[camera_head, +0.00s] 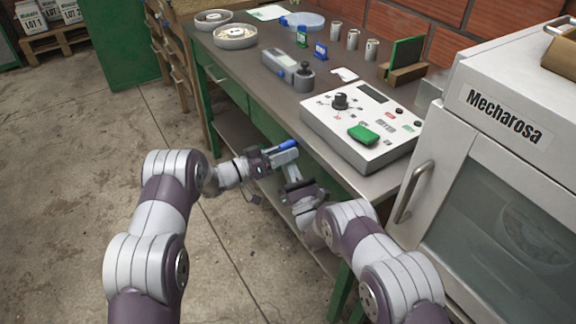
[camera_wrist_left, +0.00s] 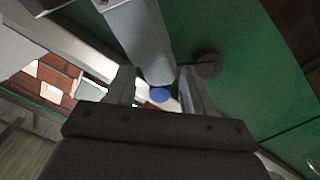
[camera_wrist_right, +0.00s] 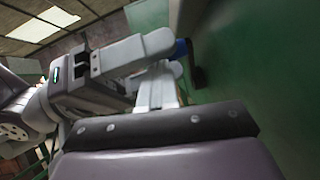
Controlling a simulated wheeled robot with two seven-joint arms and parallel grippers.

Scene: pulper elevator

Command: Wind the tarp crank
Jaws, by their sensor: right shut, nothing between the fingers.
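A blue grip (camera_head: 287,145), apparently the crank's handle, shows below the bench's front edge. My left gripper (camera_head: 283,153) is at it. In the left wrist view its fingers (camera_wrist_left: 160,82) stand apart with the blue end (camera_wrist_left: 160,95) between them, and no clear contact shows. A grey bar crosses in front and hides part of it. The blue grip also shows past the left fingers in the right wrist view (camera_wrist_right: 182,47). A dark round fitting (camera_wrist_left: 207,65) sits on the green panel beside it. My right gripper (camera_head: 291,172) is shut and empty just below the left one.
The bench (camera_head: 262,92) carries a white control panel (camera_head: 355,150) with a green pad, a grey device (camera_head: 288,70), dishes and several metal cups. A Mecharosa oven (camera_head: 500,140) with a door handle stands at right. Bare floor lies open at left.

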